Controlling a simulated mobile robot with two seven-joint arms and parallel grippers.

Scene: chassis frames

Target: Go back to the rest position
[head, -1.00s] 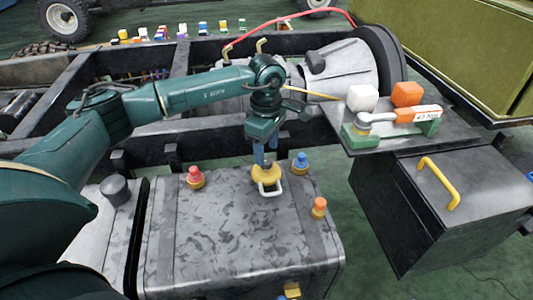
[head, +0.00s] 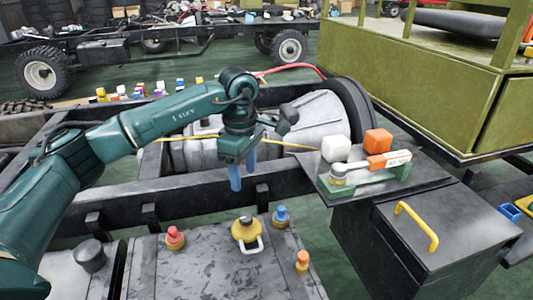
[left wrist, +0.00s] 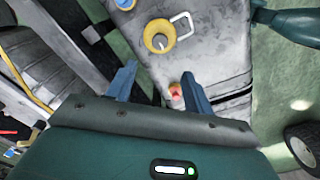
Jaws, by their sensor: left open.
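My left gripper (head: 240,178) is raised above the chassis rail, with its blue fingers pointing down. It is open and empty. In the left wrist view its two fingers (left wrist: 161,85) stand apart with nothing between them but the tank and a red knob (left wrist: 175,92) beyond. A yellow cap with a pale handle (head: 246,229) sits on the grey metal tank (head: 200,268), below and apart from the gripper. The cap also shows in the left wrist view (left wrist: 158,36). My right gripper is in neither view.
Red (head: 175,238), blue (head: 281,216) and orange (head: 302,261) knobs stand on the tank. A shelf at the right holds a white block (head: 335,149), an orange block (head: 377,141) and an orange-handled tool (head: 388,159). A black box with a yellow handle (head: 417,226) stands below. A black rail (head: 200,200) crosses behind the tank.

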